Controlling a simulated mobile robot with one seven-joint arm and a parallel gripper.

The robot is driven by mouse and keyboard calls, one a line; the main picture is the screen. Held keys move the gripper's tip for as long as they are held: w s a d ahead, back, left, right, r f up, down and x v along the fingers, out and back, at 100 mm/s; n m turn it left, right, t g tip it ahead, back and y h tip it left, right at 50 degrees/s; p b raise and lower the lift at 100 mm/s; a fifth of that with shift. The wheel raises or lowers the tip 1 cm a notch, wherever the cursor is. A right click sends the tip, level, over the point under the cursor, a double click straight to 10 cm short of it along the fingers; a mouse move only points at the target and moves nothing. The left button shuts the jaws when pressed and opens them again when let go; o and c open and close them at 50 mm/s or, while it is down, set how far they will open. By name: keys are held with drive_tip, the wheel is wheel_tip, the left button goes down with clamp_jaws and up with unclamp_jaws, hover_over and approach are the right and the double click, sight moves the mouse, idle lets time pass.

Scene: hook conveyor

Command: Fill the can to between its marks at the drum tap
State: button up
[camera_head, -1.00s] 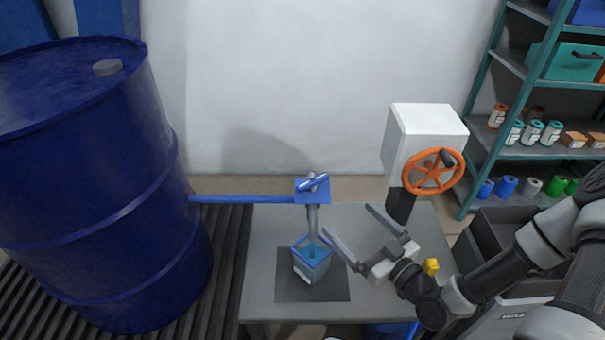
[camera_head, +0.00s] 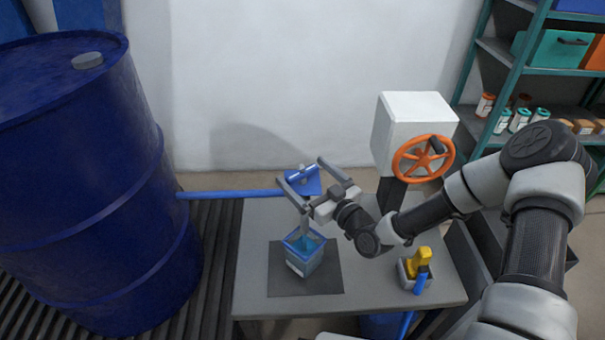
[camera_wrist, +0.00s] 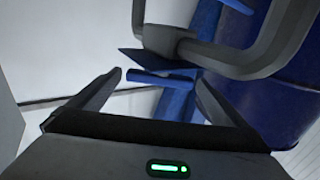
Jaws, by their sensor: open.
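The blue drum (camera_head: 85,190) stands at the left, and a blue pipe (camera_head: 230,194) runs from it to the tap (camera_head: 314,186). The tap's blue lever (camera_head: 302,176) lies between my open fingers. The small blue can (camera_head: 303,262) stands upright under the grey spout (camera_head: 305,226), on a dark mat. Blue shows inside the can; I cannot read its level or marks. My gripper (camera_head: 299,170) is open around the lever, without visible grip. In the wrist view, the lever (camera_wrist: 160,78) lies just beyond and between the fingertips (camera_wrist: 168,73).
A white box with an orange handwheel (camera_head: 422,158) stands behind the table at right. A grey holder with a yellow-topped item (camera_head: 418,262) sits on the table's right. Shelves (camera_head: 540,110) stand at far right. The grey table (camera_head: 370,285) is bare between mat and holder.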

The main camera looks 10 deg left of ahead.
drive_tip(key=shift+x, duration=0.8)
drive_tip(key=c, duration=1)
drive_tip(key=shift+s, duration=0.1)
drive_tip(key=shift+c, duration=0.2)
drive_tip(key=shift+t, duration=0.3)
drive_tip(key=shift+a+m+t+h, duration=0.1)
drive_tip(key=shift+m+t+h, duration=1.2)
drive_tip(key=shift+h, duration=0.4)
drive_tip(key=shift+m+t+h, duration=1)
drive_tip(key=shift+m+h, duration=0.7)
drive_tip(key=shift+h, duration=0.5)
